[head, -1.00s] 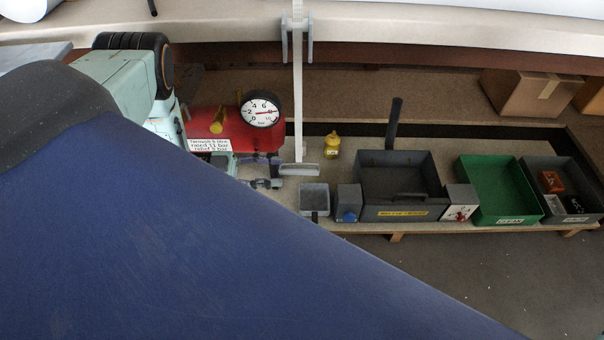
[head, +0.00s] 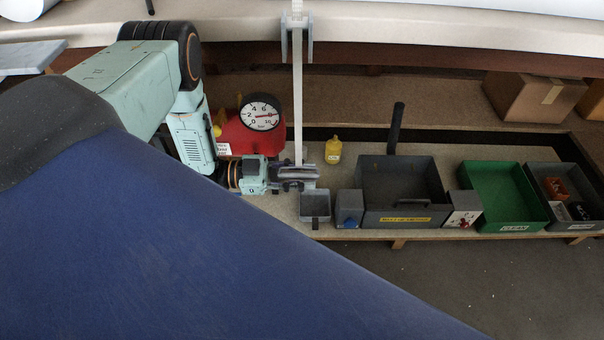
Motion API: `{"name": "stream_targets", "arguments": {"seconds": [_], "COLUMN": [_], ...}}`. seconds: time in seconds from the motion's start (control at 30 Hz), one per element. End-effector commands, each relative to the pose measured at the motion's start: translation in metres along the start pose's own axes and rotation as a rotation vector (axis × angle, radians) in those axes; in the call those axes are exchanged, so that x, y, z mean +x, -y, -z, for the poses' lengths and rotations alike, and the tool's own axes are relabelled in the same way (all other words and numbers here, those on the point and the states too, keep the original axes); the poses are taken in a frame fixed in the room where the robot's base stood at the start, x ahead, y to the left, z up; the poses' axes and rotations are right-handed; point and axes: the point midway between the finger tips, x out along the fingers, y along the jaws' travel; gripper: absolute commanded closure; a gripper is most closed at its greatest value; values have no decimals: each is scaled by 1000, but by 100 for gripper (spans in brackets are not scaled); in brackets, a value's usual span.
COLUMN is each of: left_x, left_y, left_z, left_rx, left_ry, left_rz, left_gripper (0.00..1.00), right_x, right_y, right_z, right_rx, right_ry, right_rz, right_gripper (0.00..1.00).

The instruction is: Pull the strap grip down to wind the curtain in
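A pale strap (head: 297,100) hangs straight down past a grey guide bracket (head: 309,38) at the top of the head view. Its grey strap grip (head: 312,171) is at the strap's lower end, above the bench and partly hidden by my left gripper. My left gripper (head: 298,178) comes in from the left, with its fingers at the grip. The fingers overlap the grip in the picture, and I cannot tell whether they are closed on it. My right gripper is not in view. The curtain itself cannot be made out.
A red tank with a gauge (head: 260,112) stands left of the strap. A yellow bottle (head: 333,150), a small grey bin (head: 315,205), a large grey tray (head: 440,215) and a green tray (head: 515,227) stand to the right. Cardboard boxes (head: 525,97) are behind.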

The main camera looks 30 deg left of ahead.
Motion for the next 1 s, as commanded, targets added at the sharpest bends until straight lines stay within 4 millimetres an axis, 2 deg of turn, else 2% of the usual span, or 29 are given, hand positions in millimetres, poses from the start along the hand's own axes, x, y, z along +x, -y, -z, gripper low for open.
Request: {"name": "stream_targets", "arguments": {"seconds": [0.03, 0.33, 0.87, 1.0], "left_x": [0, 0, -1, -1], "left_y": [0, 0, 0, 0], "left_z": [0, 0, 0, 3], "left_rx": [0, 0, 0, -1], "left_ry": [0, 0, 0, 1], "left_rz": [0, 0, 1, 0], "left_gripper": [76, 100, 100, 100], "right_x": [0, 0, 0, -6], "right_y": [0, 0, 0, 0], "right_z": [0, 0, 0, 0], "right_rx": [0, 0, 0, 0], "right_ry": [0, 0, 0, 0], "right_rz": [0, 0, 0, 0], "right_gripper": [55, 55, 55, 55]}}
